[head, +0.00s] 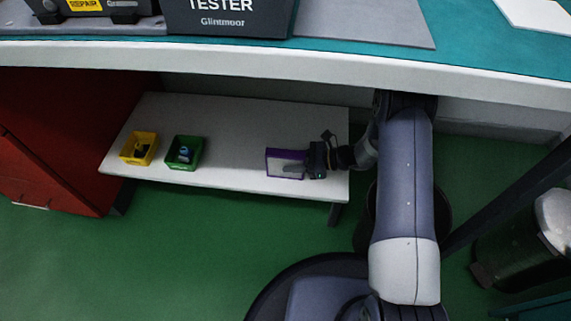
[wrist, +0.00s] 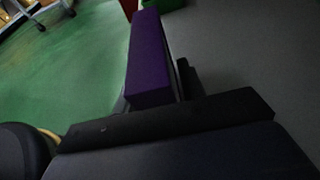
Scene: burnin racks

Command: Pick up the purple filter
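The purple filter (head: 267,164) has a purple frame around a pale grey face. In the head view it is at the right part of the low white shelf, in front of my gripper (head: 293,169). One grey finger lies across its face. In the wrist view the purple edge of the filter (wrist: 147,58) runs away from my gripper (wrist: 155,95), with a dark finger close along its right side and a little of the other at its left. The fingers look closed on it. Whether the filter touches the shelf is hard to tell.
The low white shelf (head: 228,120) also holds a yellow bin (head: 127,157) and a green bin (head: 173,163), both with small items. A white-edged workbench (head: 250,61) overhangs it. A red cabinet (head: 60,140) stands left. The shelf between green bin and filter is clear.

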